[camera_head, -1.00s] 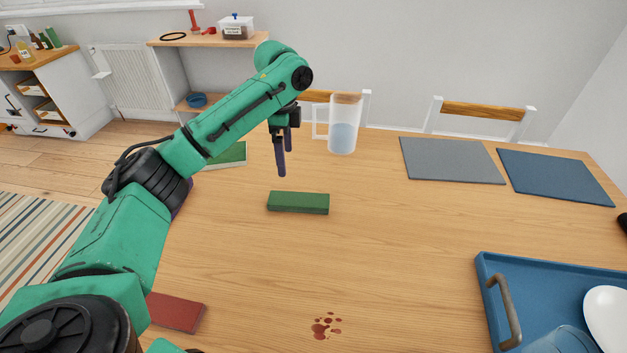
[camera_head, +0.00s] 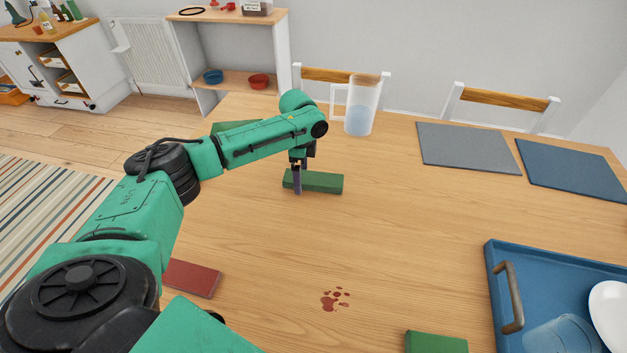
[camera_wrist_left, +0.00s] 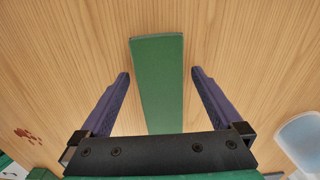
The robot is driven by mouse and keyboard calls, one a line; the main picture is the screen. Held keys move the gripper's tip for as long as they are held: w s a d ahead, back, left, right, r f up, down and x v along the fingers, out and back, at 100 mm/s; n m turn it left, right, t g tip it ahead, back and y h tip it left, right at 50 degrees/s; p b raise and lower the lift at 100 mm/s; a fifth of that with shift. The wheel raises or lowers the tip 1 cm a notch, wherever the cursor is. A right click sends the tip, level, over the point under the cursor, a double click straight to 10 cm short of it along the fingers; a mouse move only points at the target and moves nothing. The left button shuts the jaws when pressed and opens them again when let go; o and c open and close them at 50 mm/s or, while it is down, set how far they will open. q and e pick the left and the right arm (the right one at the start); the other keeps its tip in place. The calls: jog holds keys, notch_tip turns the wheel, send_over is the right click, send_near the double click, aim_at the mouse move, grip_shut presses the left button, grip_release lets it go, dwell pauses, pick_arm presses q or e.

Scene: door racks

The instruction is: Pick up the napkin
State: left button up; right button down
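The napkin looks like a flat, folded green block (camera_head: 325,183) on the wooden table, in the middle of the head view. It also shows in the left wrist view as a long green strip (camera_wrist_left: 158,80). My left gripper (camera_head: 297,188) points down at the napkin's left part. In the wrist view its two purple fingers (camera_wrist_left: 160,82) are apart, one on each side of the napkin with bare table showing between. Nothing is held. My right gripper is not in view.
A glass jug (camera_head: 361,105) with water stands behind the napkin. A red-brown stain (camera_head: 335,299) lies in front. A blue tray (camera_head: 497,300) holds a plate and a glass at the right. Other folded cloths are red (camera_head: 193,278) and green (camera_head: 436,342). Two mats lie at the back right.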

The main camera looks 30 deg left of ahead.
pick_arm(q)
jog(key=c, duration=1.3)
jog(key=shift+o, duration=0.2)
notch_tip(320, 180, up, 20)
jog(key=shift+p, duration=0.3)
